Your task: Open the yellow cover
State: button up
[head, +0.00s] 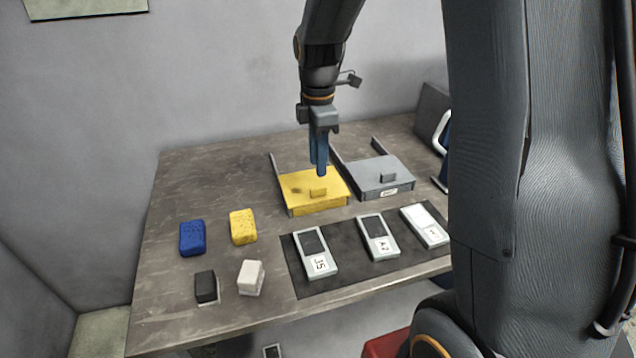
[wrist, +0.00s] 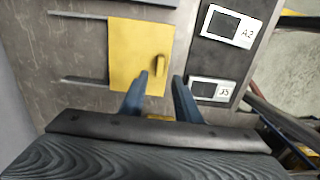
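The yellow cover (head: 300,185) is a flat lid on the table between two rails, with a small yellow block handle (head: 318,192) near its front. It looks closed. My gripper (head: 321,172) hangs above the cover, pointing down, just behind the handle in the head view. In the wrist view the blue fingers of my gripper (wrist: 162,78) are apart with nothing between them. The handle (wrist: 160,67) shows just beyond the gap between the fingertips, on the yellow cover (wrist: 130,45). Contact with the handle is not visible.
A grey cover (head: 375,176) with its own handle sits right of the yellow one. Several labelled devices lie on a dark mat (head: 345,276) in front. A blue sponge (head: 192,238), yellow sponge (head: 243,227), black block (head: 206,287) and white block (head: 251,278) stand at left.

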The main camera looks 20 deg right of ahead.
aim_at(318, 187)
jog(key=shift+f+p, duration=0.85)
jog(key=shift+f, duration=2.95)
grip_shut()
